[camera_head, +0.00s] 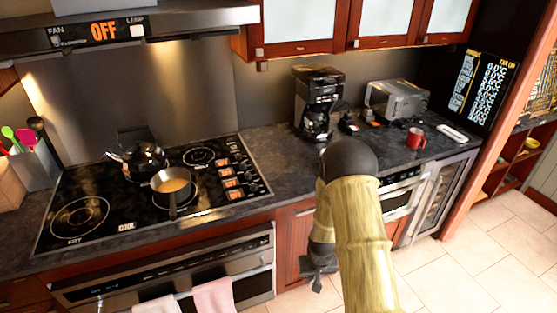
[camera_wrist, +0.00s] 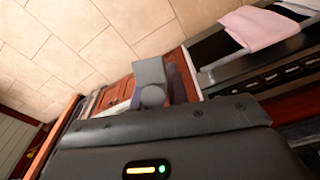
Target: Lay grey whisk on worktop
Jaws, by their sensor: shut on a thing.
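The dark stone worktop (camera_head: 285,165) runs along the wall in the head view, with bare room right of the hob. My gripper (camera_head: 318,272) hangs low in front of the red wood cabinets, below the worktop edge, partly hidden by my arm. In the wrist view a grey block with a rounded end, which I take for the grey whisk (camera_wrist: 151,73), stands out from my gripper. My gripper is shut on it. Its wire end cannot be made out, and the fingertips are not clear.
A pan (camera_head: 172,185) and a kettle (camera_head: 146,160) stand on the hob. A coffee maker (camera_head: 318,100), a toaster oven (camera_head: 397,100) and a red mug (camera_head: 416,139) stand further right. Towels (camera_head: 213,297) hang on the oven front. The tiled floor is clear.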

